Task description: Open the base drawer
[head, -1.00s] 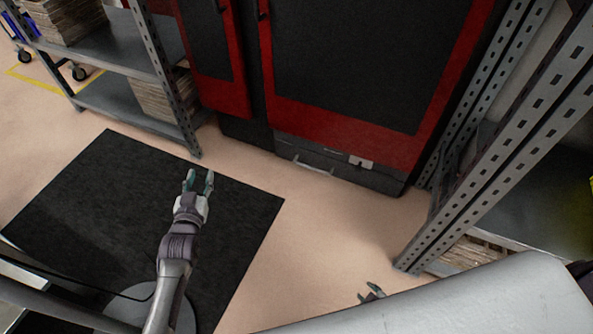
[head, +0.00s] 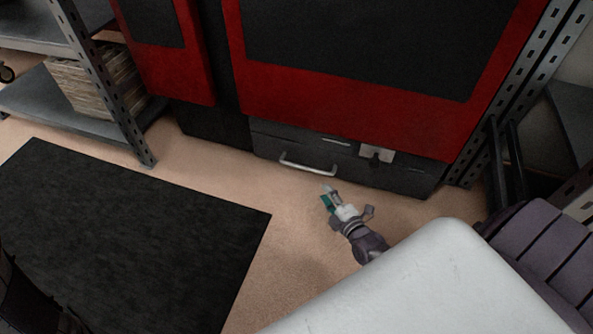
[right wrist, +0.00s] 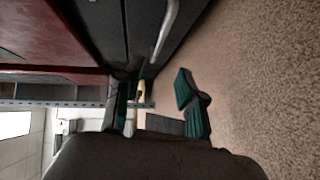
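The base drawer (head: 350,165) is a dark grey panel low on the red and black machine. It looks shut. Its light bar handle (head: 308,165) runs across the left part of its front, and the handle also shows at the top of the right wrist view (right wrist: 167,28). My right gripper (head: 328,195) is low over the floor, in front of and slightly right of the handle, apart from it. In the right wrist view its two green-padded fingers (right wrist: 160,100) are spread with nothing between them. My left gripper is out of view.
A black mat (head: 130,240) lies on the floor at left. A grey shelf rack (head: 80,125) with stacked cardboard stands left of the machine (head: 340,110). Another rack upright (head: 520,90) stands close on the right. The floor before the drawer is clear.

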